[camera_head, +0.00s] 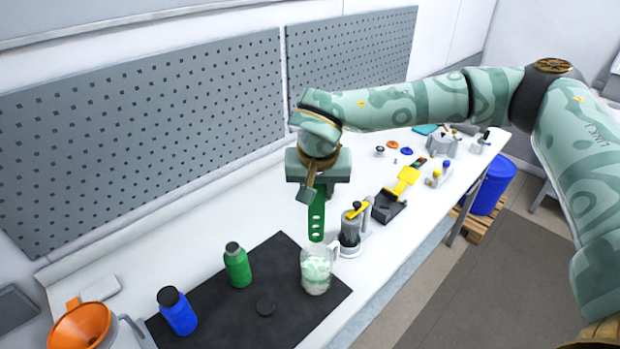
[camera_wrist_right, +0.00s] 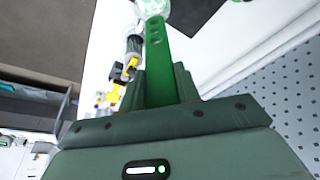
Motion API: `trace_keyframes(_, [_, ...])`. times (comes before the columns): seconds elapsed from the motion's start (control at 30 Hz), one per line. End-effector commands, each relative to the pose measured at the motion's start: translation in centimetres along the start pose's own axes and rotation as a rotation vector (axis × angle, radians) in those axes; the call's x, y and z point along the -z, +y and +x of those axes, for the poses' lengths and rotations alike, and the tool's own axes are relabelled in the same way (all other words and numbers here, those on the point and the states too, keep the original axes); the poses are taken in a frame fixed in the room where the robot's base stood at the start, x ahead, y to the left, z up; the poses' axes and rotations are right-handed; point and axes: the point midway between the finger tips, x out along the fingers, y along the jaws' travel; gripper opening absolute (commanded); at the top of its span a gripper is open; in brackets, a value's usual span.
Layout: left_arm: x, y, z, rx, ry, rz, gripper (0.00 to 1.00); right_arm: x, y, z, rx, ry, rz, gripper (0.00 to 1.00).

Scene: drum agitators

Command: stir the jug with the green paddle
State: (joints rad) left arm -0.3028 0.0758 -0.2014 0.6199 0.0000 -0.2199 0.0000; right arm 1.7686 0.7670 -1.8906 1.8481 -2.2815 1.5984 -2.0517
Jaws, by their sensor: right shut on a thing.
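My right gripper (camera_head: 318,186) points down and is shut on the green paddle (camera_head: 317,222), a flat green strip with several holes. The paddle hangs upright below it. The clear jug (camera_head: 316,272), with pale green and white contents, stands on the dark mat below. The paddle's lower end shows at the jug's rim; I cannot tell whether it is inside. In the right wrist view the paddle (camera_wrist_right: 158,50) runs from the jaws towards the jug (camera_wrist_right: 152,8), which is cut off by the top edge. My left gripper is not in view.
On the dark mat (camera_head: 222,312) stand a green bottle (camera_head: 238,268) and a blue bottle (camera_head: 178,314), with a black disc (camera_head: 266,305) between them and the jug. A grey and black device (camera_head: 352,230) stands close right of the jug. An orange funnel (camera_head: 80,326) is at the left.

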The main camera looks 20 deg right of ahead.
Motion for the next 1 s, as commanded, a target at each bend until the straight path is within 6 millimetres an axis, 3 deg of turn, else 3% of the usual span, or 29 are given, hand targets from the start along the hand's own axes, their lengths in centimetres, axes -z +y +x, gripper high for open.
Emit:
trace_keyframes(0.4, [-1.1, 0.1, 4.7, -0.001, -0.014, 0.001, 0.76, -1.5, 0.1, 4.6, -0.003, -0.003, 0.000, 0.10])
trace_keyframes(1.0, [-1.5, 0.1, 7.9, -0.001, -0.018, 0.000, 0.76, -3.6, 0.1, 11.2, -0.003, -0.003, -0.001, 0.10])
